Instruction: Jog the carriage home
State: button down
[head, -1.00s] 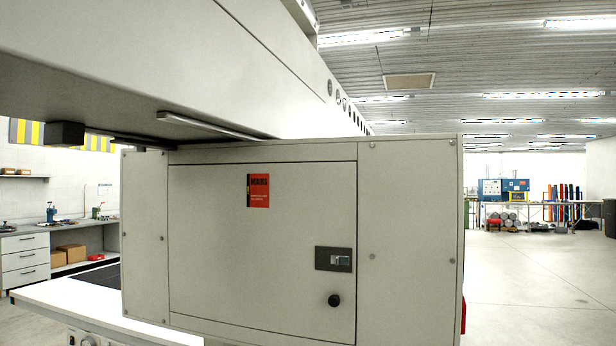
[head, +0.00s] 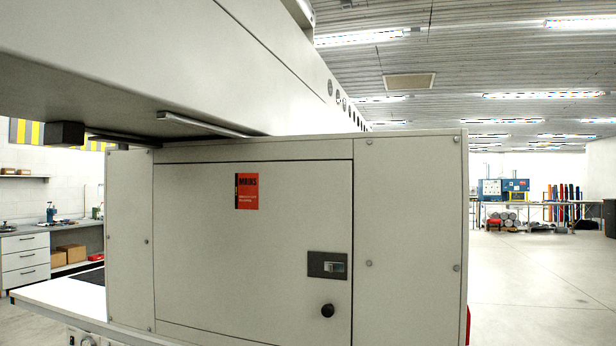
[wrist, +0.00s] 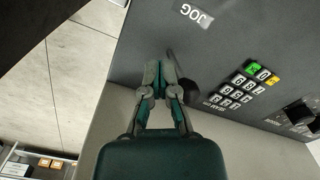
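The carriage is a grey cabinet (head: 410,240) in the head view, hanging close under the large gantry beam (head: 190,60). Its front door bears a red MAINS label (head: 247,191), a latch (head: 327,265) and a black knob (head: 327,310). In the wrist view, a grey control panel (wrist: 150,35) shows an upside-down JOG label (wrist: 195,15). A dark jog lever (wrist: 187,88) sticks out below that label. My gripper (wrist: 159,72) looks shut, with its fingertips together just left of the lever. The right finger seems to touch the lever; nothing shows between the fingers. My gripper is out of the head view.
The panel also has a keypad with green and yellow keys (wrist: 264,76) and a dark rotary knob (wrist: 299,113) right of the lever. A white-edged table (head: 60,300) lies under the carriage. Open floor (head: 540,280) stretches to the right.

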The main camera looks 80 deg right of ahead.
jog(key=shift+s+d, duration=0.15)
jog(key=shift+d, duration=0.6)
jog(key=shift+s+d, duration=0.15)
jog(key=shift+d, duration=0.6)
notch_tip(320, 180, up, 8)
jog(key=s+d+r+m+t, duration=0.1)
jog(key=s+d+r, duration=0.25)
jog(key=s, duration=0.35)
jog(key=s+d+r+m+t, duration=0.1)
jog(key=s+d+r+t, duration=0.2)
jog(key=s, duration=0.5)
jog(key=s+d+f+m, duration=0.1)
jog(key=s+d+f, duration=0.1)
jog(key=s, duration=0.6)
jog(key=s+d+f+t, duration=0.1)
jog(key=s+d+f, duration=0.1)
jog(key=s, duration=0.7)
jog(key=shift+f+m+t, duration=0.15)
jog(key=shift+m+t, duration=0.15)
jog(key=shift+m, duration=0.1)
